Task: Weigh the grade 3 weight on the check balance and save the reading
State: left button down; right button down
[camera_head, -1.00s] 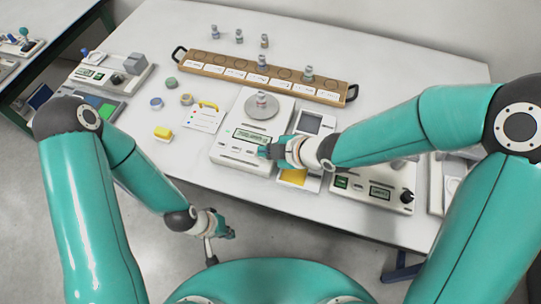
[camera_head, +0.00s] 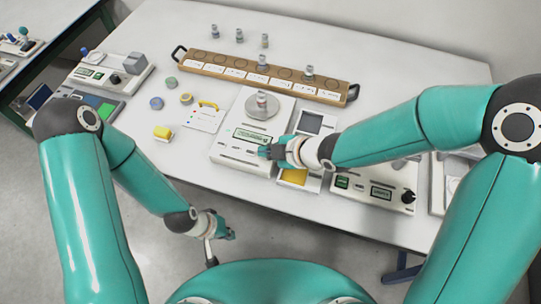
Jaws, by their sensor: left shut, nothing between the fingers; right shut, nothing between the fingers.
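The check balance (camera_head: 222,151) is a white scale in the middle of the table, with a lit display (camera_head: 251,136) and a row of buttons on its front. A small grey weight (camera_head: 262,99) stands upright on its round pan (camera_head: 261,113); its grade label is too small to read. My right gripper (camera_head: 264,152) is shut and empty, at the right-hand buttons of the balance; whether it presses one I cannot tell. My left gripper (camera_head: 227,234) is shut and empty, low in front of the table, apart from everything on it.
A wooden rack (camera_head: 343,96) with labelled places holds two weights behind the balance. Three more weights (camera_head: 239,35) stand behind it.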

jog(key=shift+f+b, duration=0.35)
dwell(0.3)
jog(key=shift+r, duration=0.15)
jog(key=shift+r+p, duration=0.7)
notch_tip(320, 180, up, 5)
jog(key=p, duration=0.4)
jog(key=shift+p, duration=0.3)
dwell(0.7)
jog(key=shift+f, duration=0.1)
